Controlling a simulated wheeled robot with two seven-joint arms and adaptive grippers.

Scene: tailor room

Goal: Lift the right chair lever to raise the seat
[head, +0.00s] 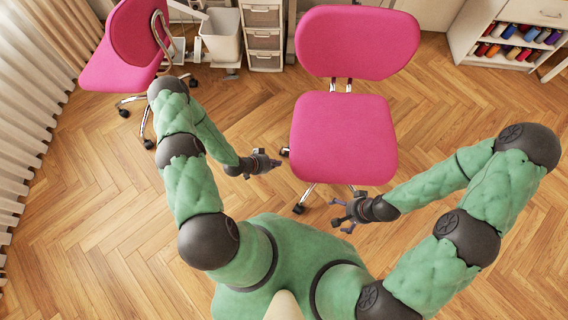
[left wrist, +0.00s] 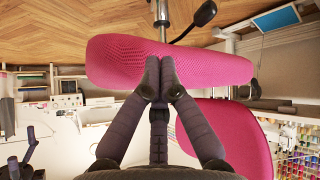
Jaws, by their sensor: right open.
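The pink chair stands in front of me in the head view, with its flat seat (head: 343,138) and its backrest (head: 357,42). In the left wrist view, which looks upside down, a black-knobbed lever (left wrist: 205,13) sticks out beside the metal post (left wrist: 160,12), past the seat (left wrist: 110,62). My left gripper (head: 272,162) is left of the seat, apart from it; its fingertips (left wrist: 158,78) look together and empty. My right gripper (head: 343,217) is open and empty near the seat's front right corner.
A second pink chair (head: 134,32) stands at the upper left. A white bin (head: 221,36) and drawer unit (head: 263,30) are at the back, and a shelf of thread spools (head: 515,35) is at the upper right. Curtains line the left. Wood floor (head: 100,225) is clear around.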

